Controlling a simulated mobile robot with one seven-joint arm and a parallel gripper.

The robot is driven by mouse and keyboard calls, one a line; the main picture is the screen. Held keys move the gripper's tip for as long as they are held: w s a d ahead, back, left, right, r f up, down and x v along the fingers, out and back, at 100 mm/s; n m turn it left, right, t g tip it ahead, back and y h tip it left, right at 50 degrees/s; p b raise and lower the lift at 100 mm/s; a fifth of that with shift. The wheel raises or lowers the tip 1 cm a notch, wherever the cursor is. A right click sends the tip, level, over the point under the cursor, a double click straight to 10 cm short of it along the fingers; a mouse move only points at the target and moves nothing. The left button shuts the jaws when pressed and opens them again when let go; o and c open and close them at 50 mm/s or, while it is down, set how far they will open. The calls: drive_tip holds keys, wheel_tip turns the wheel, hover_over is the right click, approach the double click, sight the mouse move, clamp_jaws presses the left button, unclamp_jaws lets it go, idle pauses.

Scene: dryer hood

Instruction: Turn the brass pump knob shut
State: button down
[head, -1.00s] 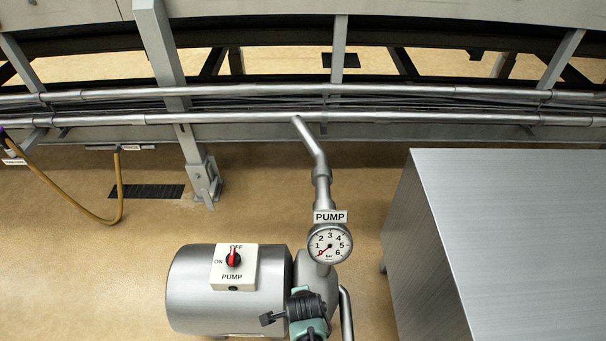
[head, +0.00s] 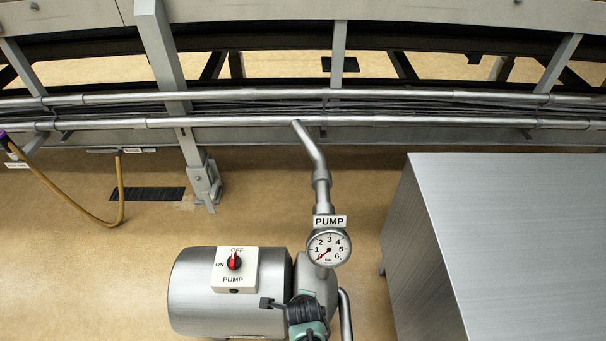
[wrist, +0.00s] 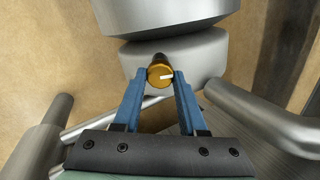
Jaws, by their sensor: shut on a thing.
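The brass knob (wrist: 156,78) shows in the wrist view on the end of a dark stem against the grey pump body (wrist: 172,70). Its white mark points to the right, almost level. My gripper (wrist: 161,75) has its blue fingers on either side of the knob and is shut on it. In the head view the pump (head: 205,300) lies at the bottom centre, and my wrist (head: 307,312) covers the knob. The pump gauge (head: 328,247) has its red needle near 0. The pump switch (head: 234,261) has a red handle pointing up at OFF.
A large steel cabinet (head: 520,240) stands to the right of the pump. A bent pipe (head: 318,165) rises behind the gauge. Long rails (head: 400,119) cross the back, and a yellow hose (head: 75,204) hangs at left. The floor left of the pump is open.

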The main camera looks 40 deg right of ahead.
drive_tip(key=shift+c, duration=2.3)
unclamp_jaws()
drive_tip(key=p+v, duration=0.8)
drive_tip(key=v, duration=0.5)
